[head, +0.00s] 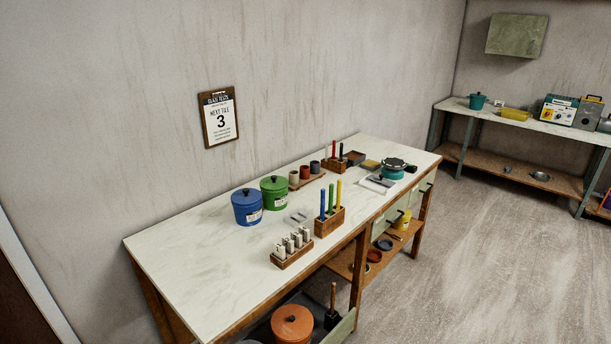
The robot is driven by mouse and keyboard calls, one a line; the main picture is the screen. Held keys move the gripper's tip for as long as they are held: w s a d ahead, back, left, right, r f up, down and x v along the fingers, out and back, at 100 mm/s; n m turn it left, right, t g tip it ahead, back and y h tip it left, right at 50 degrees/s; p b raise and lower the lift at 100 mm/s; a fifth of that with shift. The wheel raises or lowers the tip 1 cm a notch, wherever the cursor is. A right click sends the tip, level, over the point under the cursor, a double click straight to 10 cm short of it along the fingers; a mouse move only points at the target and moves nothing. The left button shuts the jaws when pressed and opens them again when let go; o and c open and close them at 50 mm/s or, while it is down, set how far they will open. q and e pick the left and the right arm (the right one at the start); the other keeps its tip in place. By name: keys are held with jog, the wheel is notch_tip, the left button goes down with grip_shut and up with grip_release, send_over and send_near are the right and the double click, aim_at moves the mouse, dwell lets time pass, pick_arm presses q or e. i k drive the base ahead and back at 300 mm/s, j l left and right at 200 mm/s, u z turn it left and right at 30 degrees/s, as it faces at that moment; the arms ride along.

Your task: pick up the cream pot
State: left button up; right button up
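A small cream pot (294,178) stands at the near-left end of a row on a wooden tray (312,182) on the white-topped bench. Beside it in the row are a red-brown pot (305,172) and a dark grey pot (315,167). The green lidded pot stands just to its left and close to it. Neither of my grippers is in view.
The bench top (190,250) is bare at its left end. A blue lidded pot (247,207) and the green lidded pot (274,192) stand near the wall. In front are a block with coloured sticks (329,222) and a rack of pale pieces (292,249). Open floor lies right.

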aim_at(294, 178)
jog(key=i+l, duration=0.35)
jog(key=l, duration=0.15)
jog(key=i+l, duration=0.75)
jog(key=l, duration=0.25)
jog(key=i+l, duration=0.4)
jog(key=l+u, duration=0.05)
jog(key=l, duration=0.05)
